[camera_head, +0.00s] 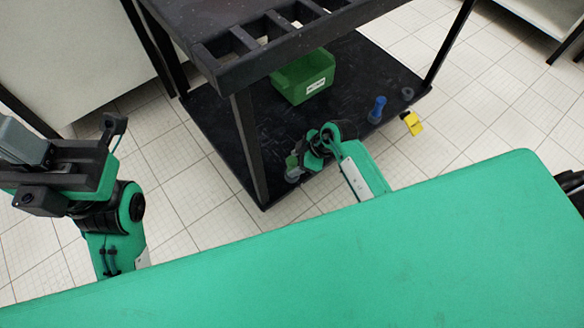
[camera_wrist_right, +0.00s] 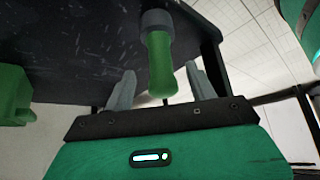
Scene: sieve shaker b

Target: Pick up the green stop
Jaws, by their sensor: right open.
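The green stop (camera_wrist_right: 160,62), a green cylinder with a grey collar at one end, shows in the right wrist view between the two grey fingers of my right gripper (camera_wrist_right: 162,84). The fingers are apart, with a gap on both sides of it. In the head view the green stop (camera_head: 291,162) is small and partly hidden at the left front of the cart's lower shelf. My right gripper (camera_head: 297,168) is down beside it, partly covered by its own wrist. My left gripper (camera_head: 30,150) is at the left edge, away from the cart; its fingers are not clear.
The black cart's lower shelf (camera_head: 345,65) holds a green bin (camera_head: 303,80), a blue stop (camera_head: 377,108) and a grey round piece (camera_head: 407,93). Black posts and the slatted upper shelf (camera_head: 262,38) stand close around my right arm.

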